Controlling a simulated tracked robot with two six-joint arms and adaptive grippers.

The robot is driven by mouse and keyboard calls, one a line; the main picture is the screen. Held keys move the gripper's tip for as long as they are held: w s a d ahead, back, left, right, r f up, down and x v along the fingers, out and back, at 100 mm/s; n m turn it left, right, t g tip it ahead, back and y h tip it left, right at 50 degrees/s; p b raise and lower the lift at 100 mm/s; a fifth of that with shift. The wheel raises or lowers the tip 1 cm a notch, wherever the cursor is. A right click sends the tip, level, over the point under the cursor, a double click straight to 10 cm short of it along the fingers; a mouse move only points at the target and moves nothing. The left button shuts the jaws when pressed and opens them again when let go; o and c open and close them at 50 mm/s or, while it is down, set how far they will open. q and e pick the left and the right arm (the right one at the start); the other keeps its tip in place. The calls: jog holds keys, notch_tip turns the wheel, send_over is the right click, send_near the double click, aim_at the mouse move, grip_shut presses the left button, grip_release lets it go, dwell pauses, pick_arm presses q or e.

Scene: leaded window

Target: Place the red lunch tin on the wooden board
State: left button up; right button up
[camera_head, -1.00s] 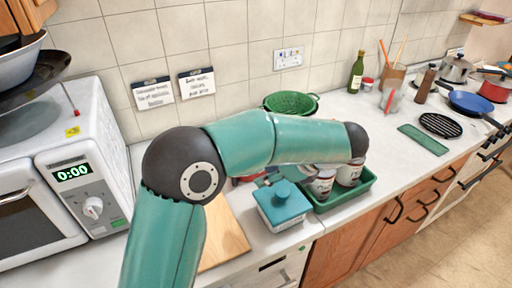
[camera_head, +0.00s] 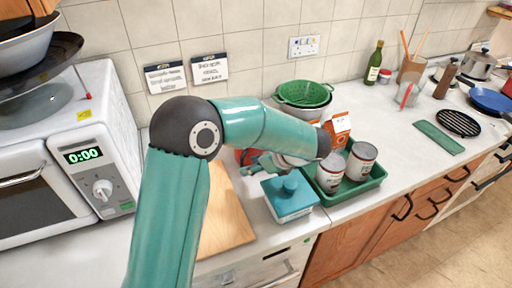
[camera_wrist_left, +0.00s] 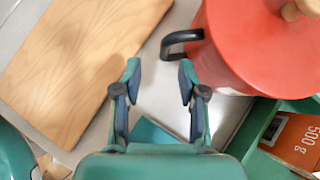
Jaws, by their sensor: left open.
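The red lunch tin (camera_wrist_left: 255,45) is large at the upper right of the left wrist view, with a round red body, a wooden knob and a black side handle (camera_wrist_left: 182,40). In the head view only a bit of red (camera_head: 247,157) shows behind my arm. The wooden board (camera_head: 228,212) lies flat and bare on the counter; it also fills the upper left of the left wrist view (camera_wrist_left: 85,55). My left gripper (camera_wrist_left: 158,72) is open and empty, its fingertips just short of the black handle, between board and tin. My right gripper is not in view.
A teal lidded box (camera_head: 289,198) stands just right of the board. A green tray (camera_head: 352,190) holds two cans and an orange carton (camera_head: 338,128). A green colander (camera_head: 303,93) stands behind. The microwave (camera_head: 75,150) bounds the left side.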

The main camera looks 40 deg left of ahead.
pick_arm(q)
jog(key=x, duration=0.1)
jog(key=p+x, duration=0.1)
jog(key=x, duration=0.3)
jog(key=shift+w+a, duration=0.1)
jog(key=shift+w, duration=0.2)
grip_shut()
